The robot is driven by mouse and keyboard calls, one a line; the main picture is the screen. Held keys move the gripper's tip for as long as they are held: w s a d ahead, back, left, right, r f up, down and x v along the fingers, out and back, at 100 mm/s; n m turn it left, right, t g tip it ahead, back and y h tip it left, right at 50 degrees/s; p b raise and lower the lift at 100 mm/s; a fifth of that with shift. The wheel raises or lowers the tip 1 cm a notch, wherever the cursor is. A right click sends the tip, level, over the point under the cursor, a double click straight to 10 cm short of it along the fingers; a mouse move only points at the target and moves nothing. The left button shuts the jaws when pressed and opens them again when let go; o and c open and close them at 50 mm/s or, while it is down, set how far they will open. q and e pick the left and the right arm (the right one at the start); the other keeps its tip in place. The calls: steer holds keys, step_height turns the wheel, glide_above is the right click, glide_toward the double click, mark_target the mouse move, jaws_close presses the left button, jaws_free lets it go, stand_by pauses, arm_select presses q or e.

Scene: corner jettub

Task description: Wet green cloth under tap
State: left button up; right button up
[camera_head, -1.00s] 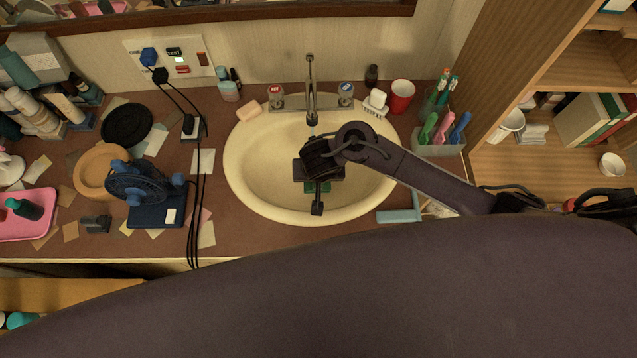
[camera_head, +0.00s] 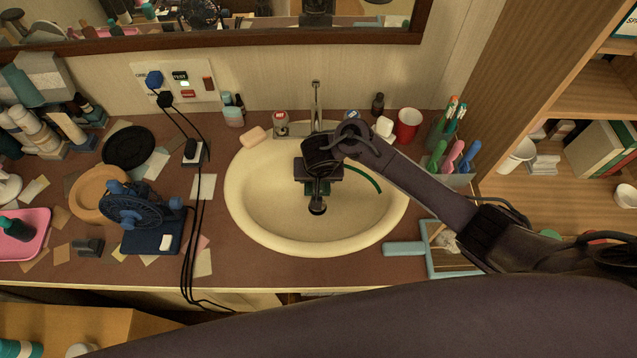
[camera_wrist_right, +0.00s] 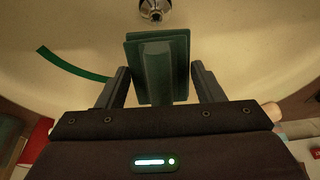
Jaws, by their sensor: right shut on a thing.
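The green cloth (camera_wrist_right: 157,75) shows in the right wrist view as a dark green folded piece between the fingers of my right gripper (camera_wrist_right: 159,72). The gripper is shut on it. In the head view, my right gripper (camera_head: 318,184) hangs over the cream basin (camera_head: 260,205), just in front of the tap (camera_head: 316,102). The tap's lower end is hidden behind the gripper. I see no water. A thin curved green strip (camera_head: 367,179) shows in the basin to the right of the gripper; I cannot tell if it belongs to the cloth. My left gripper is not in view.
Soap (camera_head: 254,136) and a red cup (camera_head: 407,125) stand behind the basin. A light-blue framed object (camera_head: 405,248) lies right of it, partly under my arm. A blue fan (camera_head: 137,208) and black cables (camera_head: 201,220) are on the left. Wooden shelves (camera_head: 560,90) stand at right.

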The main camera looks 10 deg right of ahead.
steer(key=shift+w, duration=0.2)
stand_by(0.4)
steer(key=shift+s+a+p, duration=0.1)
steer(key=shift+s+p, duration=0.65)
steer(key=shift+s, duration=0.55)
steer(key=shift+s+a+p, duration=0.2)
steer(key=shift+s+p, duration=0.25)
steer(key=shift+s, duration=0.75)
steer(key=s+r+p, duration=0.5)
steer(key=s+p, duration=0.1)
steer(key=shift+a, duration=0.35)
